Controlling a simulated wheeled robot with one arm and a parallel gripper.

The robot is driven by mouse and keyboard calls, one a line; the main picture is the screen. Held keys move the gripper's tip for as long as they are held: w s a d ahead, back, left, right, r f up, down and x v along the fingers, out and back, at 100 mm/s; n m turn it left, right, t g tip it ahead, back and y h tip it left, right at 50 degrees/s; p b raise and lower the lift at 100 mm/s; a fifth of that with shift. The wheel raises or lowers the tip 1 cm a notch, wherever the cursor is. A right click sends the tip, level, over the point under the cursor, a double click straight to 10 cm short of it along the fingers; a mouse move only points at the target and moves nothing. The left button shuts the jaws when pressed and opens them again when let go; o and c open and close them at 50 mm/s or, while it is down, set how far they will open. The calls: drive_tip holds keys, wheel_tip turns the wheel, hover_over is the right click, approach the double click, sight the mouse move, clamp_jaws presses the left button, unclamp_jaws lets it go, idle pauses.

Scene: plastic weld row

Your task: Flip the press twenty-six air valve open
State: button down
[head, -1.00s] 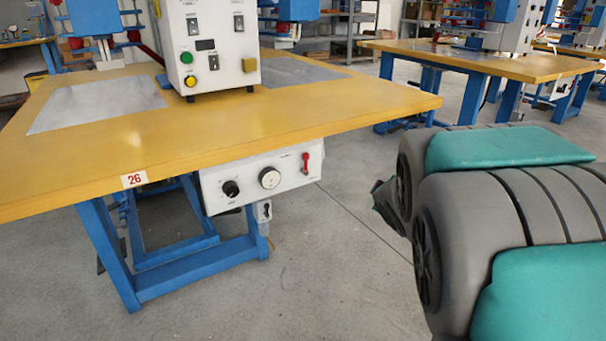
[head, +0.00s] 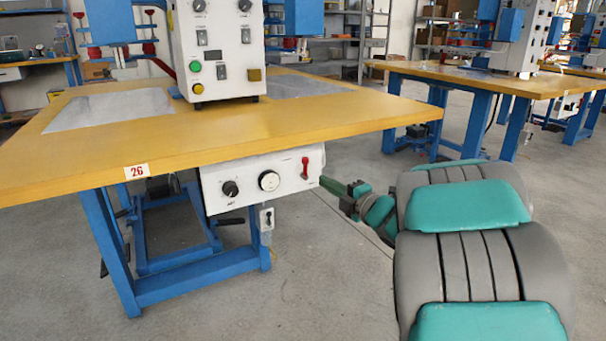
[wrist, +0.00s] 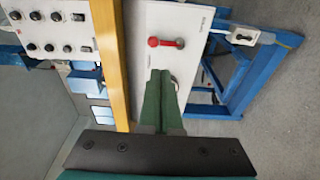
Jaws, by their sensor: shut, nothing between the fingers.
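The table with the 26 label (head: 137,171) has a white control panel (head: 217,180) under its front edge. On the panel's right end is a small red valve lever (head: 305,167), standing about upright in the head view. In the wrist view the red lever (wrist: 166,42) lies across the white panel, just beyond my fingertips. My gripper (head: 328,184) is shut and empty, its green fingers pointing at the panel's right end. In the wrist view the shut fingers (wrist: 158,78) reach over the panel near the lever. I cannot tell whether they touch the panel.
The panel also carries a black knob (head: 230,188) and a round gauge (head: 269,181). The yellow tabletop (head: 300,125) overhangs the panel. A grey socket box (head: 266,218) hangs below on the blue leg. Open floor lies in front.

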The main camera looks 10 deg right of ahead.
sight(295, 165)
idle(0.3)
drive_tip(key=x, duration=1)
drive_tip(key=shift+a+b, duration=0.1)
drive_tip(key=shift+b, duration=0.2)
